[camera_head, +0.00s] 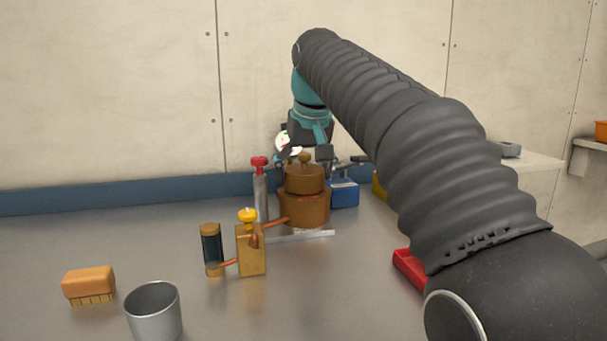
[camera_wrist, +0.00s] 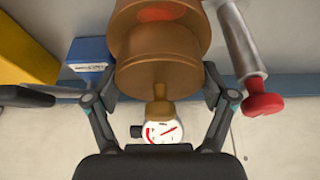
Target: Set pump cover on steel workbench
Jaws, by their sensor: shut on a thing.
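The pump cover (camera_head: 304,179) is a brown, bronze-like round cap with a small knob on top. In the head view it sits directly over a wider brown pump body (camera_head: 304,208), with no clear gap between them. In the wrist view the cover (camera_wrist: 158,75) and its knob fill the space between the fingers. My gripper (camera_head: 305,165) reaches in from behind and is shut on the cover; its fingers also show in the wrist view (camera_wrist: 160,82). The steel workbench (camera_head: 120,235) is the grey top under everything, with bare space at left.
A red-handled cylinder (camera_head: 260,195) stands close left of the pump. A brass valve with yellow knob (camera_head: 250,248), a dark glass filter (camera_head: 211,249), a brush (camera_head: 89,285) and a metal cup (camera_head: 153,311) stand in front. A blue box (camera_head: 344,194) and red tray (camera_head: 409,267) are right.

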